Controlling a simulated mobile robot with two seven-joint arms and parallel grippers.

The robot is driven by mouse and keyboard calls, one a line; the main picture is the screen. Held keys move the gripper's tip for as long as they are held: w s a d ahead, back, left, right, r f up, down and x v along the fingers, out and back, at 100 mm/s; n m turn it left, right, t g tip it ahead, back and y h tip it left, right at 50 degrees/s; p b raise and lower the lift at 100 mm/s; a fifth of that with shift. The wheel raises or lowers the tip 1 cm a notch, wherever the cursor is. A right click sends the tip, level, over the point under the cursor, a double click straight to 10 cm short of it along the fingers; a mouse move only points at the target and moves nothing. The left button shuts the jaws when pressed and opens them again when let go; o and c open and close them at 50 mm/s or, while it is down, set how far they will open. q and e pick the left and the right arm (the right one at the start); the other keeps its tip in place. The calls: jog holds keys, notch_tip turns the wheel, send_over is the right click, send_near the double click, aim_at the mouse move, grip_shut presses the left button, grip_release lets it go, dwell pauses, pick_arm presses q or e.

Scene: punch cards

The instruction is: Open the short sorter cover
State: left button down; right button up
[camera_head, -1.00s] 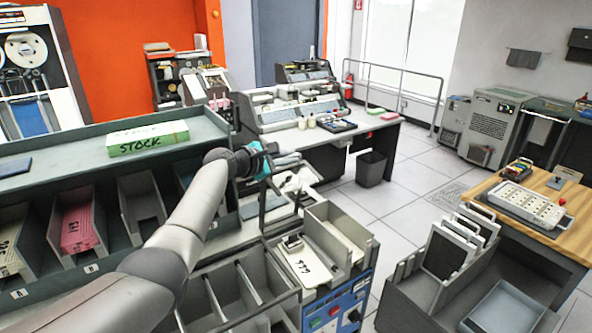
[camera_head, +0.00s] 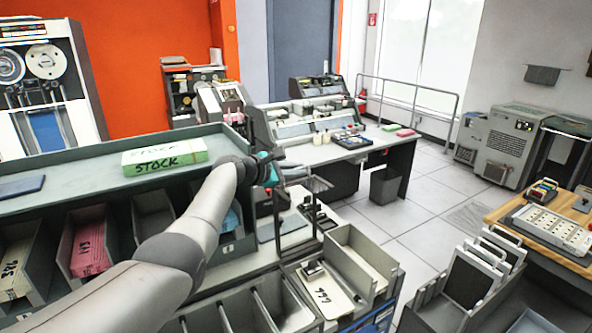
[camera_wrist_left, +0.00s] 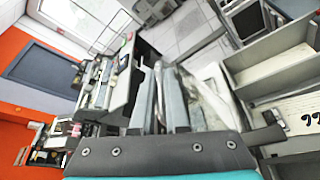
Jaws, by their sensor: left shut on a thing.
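My left gripper (camera_head: 296,172) reaches in from the left over the sorter (camera_head: 283,228), above the card bins. In the left wrist view its two fingers (camera_wrist_left: 160,100) are shut on a thin pale bar (camera_wrist_left: 159,88). A clear, framed panel that looks like the short sorter cover (camera_wrist_left: 208,100) lies beside the fingers. In the head view, the cover's dark frame (camera_head: 321,212) stands raised beneath the fingertips. The gripper partly hides the upper edge, so the cover's exact angle is hard to tell. My right gripper is not in view.
A green STOCK box (camera_head: 165,156) lies on the shelf above the card bins. A desk (camera_head: 350,152) with equipment stands behind, with clear floor (camera_head: 425,225) to the right.

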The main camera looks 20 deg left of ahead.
pick_arm(q)
jog(key=c, duration=0.9)
grip_release()
jog(key=shift+w+d, duration=0.15)
jog(key=shift+d, duration=0.05)
jog(key=shift+a, duration=0.1)
jog(key=shift+p+v, duration=0.8)
jog(key=shift+v, duration=1.3)
jog(key=v, duration=1.1)
